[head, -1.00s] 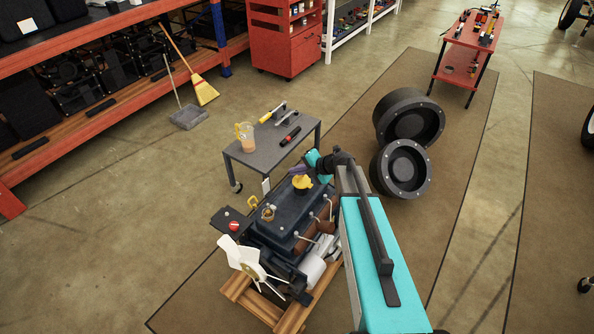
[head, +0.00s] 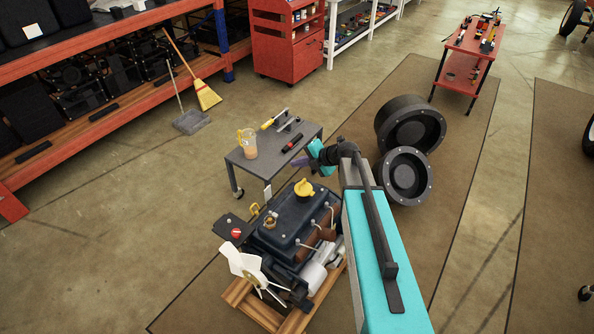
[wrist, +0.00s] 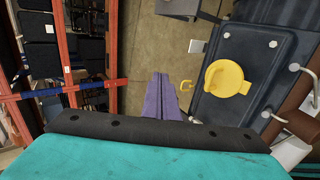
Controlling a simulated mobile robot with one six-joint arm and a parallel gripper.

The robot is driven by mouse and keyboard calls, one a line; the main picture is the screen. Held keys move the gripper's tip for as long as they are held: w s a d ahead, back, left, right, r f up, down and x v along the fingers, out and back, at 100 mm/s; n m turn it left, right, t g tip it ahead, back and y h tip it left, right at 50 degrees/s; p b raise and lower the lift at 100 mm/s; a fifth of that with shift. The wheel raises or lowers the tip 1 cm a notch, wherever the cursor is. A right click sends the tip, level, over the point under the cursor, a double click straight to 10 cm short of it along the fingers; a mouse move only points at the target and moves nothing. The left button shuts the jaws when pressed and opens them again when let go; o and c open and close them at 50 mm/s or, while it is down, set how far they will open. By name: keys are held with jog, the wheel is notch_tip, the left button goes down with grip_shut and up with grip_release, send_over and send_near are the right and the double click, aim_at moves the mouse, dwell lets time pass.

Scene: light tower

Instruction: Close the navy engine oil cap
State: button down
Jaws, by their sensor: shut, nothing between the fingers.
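The navy engine (head: 285,222) sits on a wooden pallet in the head view. Its yellow oil cap (head: 304,188) is on top of the navy cover, near the end by the grey cart. In the wrist view the cap (wrist: 227,78) shows from above as a round disc with a raised grip, and appears to lie flat on the cover. My gripper (head: 300,161) is above and beyond the cap, apart from it. Its purple fingers (wrist: 160,92) are together and empty in the wrist view, to the left of the cap.
A grey cart (head: 272,153) with a jug and tools stands just beyond the engine. A white fan (head: 247,267) is at the engine's near end. Thin pipes stick up along its right side. Large black wheels (head: 410,122) lie to the right. Open floor is at left.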

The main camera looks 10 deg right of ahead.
jog(key=shift+r+b, duration=0.5)
jog(key=shift+r, duration=2.05)
jog(key=shift+w+a, duration=0.1)
jog(key=shift+a, duration=0.05)
